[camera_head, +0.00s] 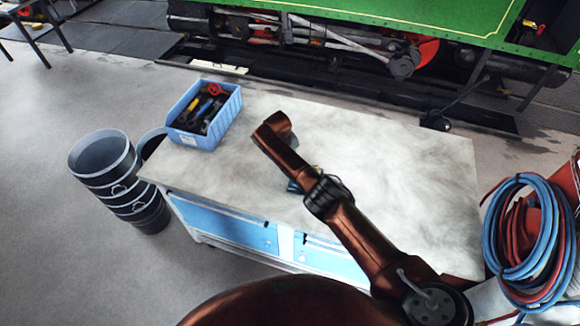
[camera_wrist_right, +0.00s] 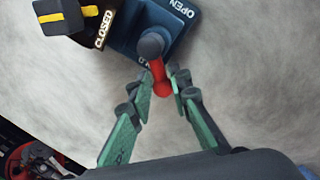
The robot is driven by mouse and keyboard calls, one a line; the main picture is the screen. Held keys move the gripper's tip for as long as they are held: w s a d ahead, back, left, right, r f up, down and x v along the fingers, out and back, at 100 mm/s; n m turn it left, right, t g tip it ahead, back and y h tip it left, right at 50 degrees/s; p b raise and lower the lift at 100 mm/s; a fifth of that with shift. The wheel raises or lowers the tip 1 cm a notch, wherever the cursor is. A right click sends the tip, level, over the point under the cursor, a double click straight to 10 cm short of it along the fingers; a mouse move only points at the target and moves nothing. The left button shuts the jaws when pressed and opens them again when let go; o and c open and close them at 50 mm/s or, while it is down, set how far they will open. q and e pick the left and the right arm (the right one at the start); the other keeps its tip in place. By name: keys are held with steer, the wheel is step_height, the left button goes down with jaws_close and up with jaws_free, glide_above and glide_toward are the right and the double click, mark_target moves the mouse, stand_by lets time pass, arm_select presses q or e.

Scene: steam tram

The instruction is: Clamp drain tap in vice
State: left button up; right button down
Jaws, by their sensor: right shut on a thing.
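The vice is a small blue block (camera_wrist_right: 130,38) with OPEN and CLOSED labels in the right wrist view; in the head view a bit of it (camera_head: 293,186) shows beside my arm on the bench. It has a grey round knob (camera_wrist_right: 150,45) and a red lever (camera_wrist_right: 161,80). A dark block with a yellow stripe (camera_wrist_right: 62,16) sits at its left. My right gripper (camera_wrist_right: 163,92) is shut on the red lever, its green fingers on either side; the arm hides it in the head view. I cannot make out the drain tap for certain. My left gripper is not in view.
A blue bin (camera_head: 232,112) of tools, with a red handwheel (camera_head: 215,90), stands at the bench's (camera_head: 400,165) back left. The bench's right half is clear. Dark buckets (camera_head: 103,155) stand left of it, coiled hoses (camera_head: 520,235) right. The green tram is behind.

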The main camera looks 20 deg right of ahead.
steer(key=shift+w+d+m, duration=0.1)
steer(key=shift+d+m, duration=0.05)
steer(key=shift+m, duration=0.25)
steer(key=c, duration=2)
jaws_free()
steer(key=shift+o, duration=0.2)
step_height(320, 180, up, 12)
steer(key=a, duration=0.2)
steer(key=shift+s+a, duration=0.15)
steer(key=shift+s, duration=0.15)
steer(key=shift+f, duration=0.1)
